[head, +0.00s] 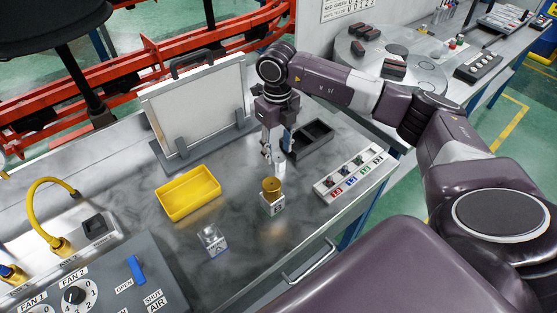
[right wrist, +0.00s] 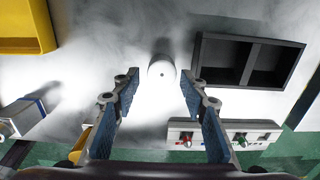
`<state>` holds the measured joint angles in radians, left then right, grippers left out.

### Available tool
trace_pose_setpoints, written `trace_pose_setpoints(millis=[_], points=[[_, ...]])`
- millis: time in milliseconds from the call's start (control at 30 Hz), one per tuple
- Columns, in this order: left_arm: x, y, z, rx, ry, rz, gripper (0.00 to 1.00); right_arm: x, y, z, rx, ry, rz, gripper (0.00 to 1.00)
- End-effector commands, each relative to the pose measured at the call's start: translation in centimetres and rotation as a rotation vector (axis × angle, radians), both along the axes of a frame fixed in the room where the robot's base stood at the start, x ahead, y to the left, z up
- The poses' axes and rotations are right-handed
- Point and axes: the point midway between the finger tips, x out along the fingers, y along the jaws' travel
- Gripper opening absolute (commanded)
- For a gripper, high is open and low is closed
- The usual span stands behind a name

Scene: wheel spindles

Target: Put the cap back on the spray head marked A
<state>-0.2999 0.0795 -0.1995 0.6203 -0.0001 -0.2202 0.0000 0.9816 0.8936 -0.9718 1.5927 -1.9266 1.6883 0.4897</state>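The spray head marked A (head: 213,240) is a small clear and silver block on the metal bench, with no cap seen on it. A similar labelled block (head: 273,207) stands behind it to the right, with a brass-coloured cap (head: 271,187) on top. My right gripper (head: 272,158) points down just behind that block. In the right wrist view its fingers (right wrist: 160,83) are open. A small white round piece, perhaps the loose cap (right wrist: 162,70), is seen between and just beyond the fingertips, with gaps on both sides. My gripper hides it in the head view. My left gripper is out of view.
A yellow tray (head: 188,194) lies left of the gripper, and a black two-compartment tray (head: 316,136) lies right. A framed panel (head: 200,105) stands behind. A control box (head: 110,290) is front left.

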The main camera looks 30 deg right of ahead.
Motion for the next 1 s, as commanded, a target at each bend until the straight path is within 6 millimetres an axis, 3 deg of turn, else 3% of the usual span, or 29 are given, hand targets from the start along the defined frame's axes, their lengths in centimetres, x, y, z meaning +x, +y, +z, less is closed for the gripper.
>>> trace_pose_setpoints(millis=[133, 300, 667, 900, 1000], points=[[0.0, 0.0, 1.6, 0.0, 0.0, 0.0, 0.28, -0.3, -0.3, -2.1, -0.001, 0.007, -0.002, 0.4], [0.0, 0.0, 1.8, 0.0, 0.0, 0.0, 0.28, -0.1, -0.3, -4.1, 0.0, 0.003, 0.0, 0.4], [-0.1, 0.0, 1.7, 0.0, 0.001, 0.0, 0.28, -0.1, -0.2, -4.4, 0.0, 0.001, 0.0, 0.4], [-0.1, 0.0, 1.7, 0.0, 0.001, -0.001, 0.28, -0.1, -0.3, -4.3, -0.001, 0.001, 0.0, 0.16], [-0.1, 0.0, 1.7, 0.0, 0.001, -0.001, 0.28, -0.1, -0.3, -4.3, -0.001, 0.001, 0.0, 0.13]])
